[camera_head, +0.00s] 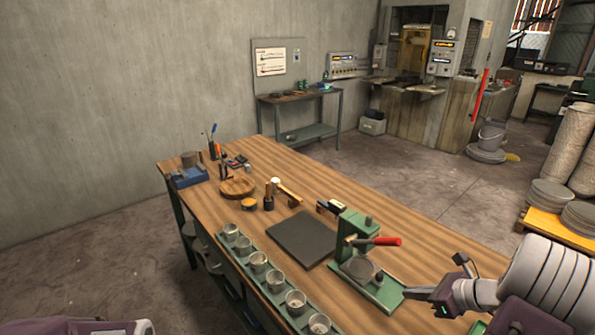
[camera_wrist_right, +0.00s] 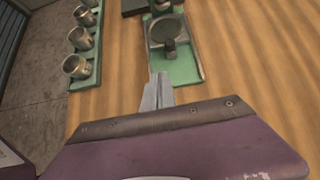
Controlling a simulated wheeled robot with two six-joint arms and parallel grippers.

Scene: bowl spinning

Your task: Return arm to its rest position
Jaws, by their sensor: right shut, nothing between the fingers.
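My right gripper (camera_head: 418,294) is shut and empty at the right end of the green press (camera_head: 355,245), just over or beside its green base plate; I cannot tell whether it touches. In the right wrist view my gripper's closed fingers (camera_wrist_right: 157,93) point at the near edge of the green base (camera_wrist_right: 184,69). The press has a red-tipped lever (camera_head: 386,241) pointing right and a round grey plate on its base. My left gripper is not in view; only a purple and white part of my body shows at the lower left.
A green rack (camera_head: 246,267) with several metal cups lies along the near edge of the wooden table (camera_head: 395,215). A dark square mat (camera_head: 301,239), a round wooden board (camera_head: 237,187) and hand tools lie farther back. Bare tabletop is free right of the press.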

